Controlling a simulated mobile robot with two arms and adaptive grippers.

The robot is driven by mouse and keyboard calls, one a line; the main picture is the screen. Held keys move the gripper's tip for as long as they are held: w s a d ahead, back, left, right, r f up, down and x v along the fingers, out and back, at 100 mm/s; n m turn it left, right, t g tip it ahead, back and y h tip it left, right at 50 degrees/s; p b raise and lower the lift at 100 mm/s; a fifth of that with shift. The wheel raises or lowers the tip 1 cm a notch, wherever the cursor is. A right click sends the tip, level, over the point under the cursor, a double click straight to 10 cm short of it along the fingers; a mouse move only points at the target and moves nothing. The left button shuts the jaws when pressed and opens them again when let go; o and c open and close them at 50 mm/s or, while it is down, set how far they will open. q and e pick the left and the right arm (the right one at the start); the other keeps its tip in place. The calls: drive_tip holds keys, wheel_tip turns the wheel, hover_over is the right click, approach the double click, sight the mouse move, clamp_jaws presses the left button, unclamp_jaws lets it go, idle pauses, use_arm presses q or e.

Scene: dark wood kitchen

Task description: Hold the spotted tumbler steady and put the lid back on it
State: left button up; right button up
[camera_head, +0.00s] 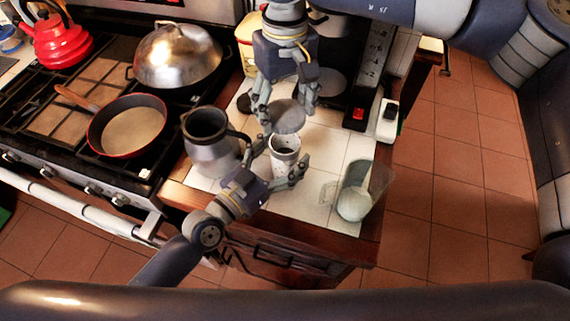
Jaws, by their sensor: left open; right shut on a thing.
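The spotted tumbler (285,158) stands upright on the white tiled counter, a pale cup with a dark open top. My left gripper (281,159) is open, with its fingers on either side of the tumbler. Whether they touch it I cannot tell. My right gripper (285,112) points down from above and is shut on the lid (287,118), a round grey disc. The lid is apart from the tumbler and appears just behind and above its rim.
A grey metal jug (205,128) stands close left of my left gripper. A clear glass container (356,198) is near the counter's front right corner. A black-and-white object (388,120) lies at the right edge. The stove with a red-rimmed pan (127,127) is at left.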

use_arm(q)
drive_tip(key=shift+w+d, duration=0.15)
drive_tip(key=shift+d, duration=0.05)
use_arm(e)
drive_tip(key=shift+s, duration=0.1)
use_arm(q)
drive_tip(key=c, duration=1.6)
use_arm(e)
hover_over(285, 134)
drive_tip(key=s, duration=0.3)
drive_tip(key=shift+f, duration=2.45)
drive_tip(key=shift+f, duration=0.1)
drive_tip(key=shift+f, duration=0.8)
drive_tip(key=shift+f, duration=0.6)
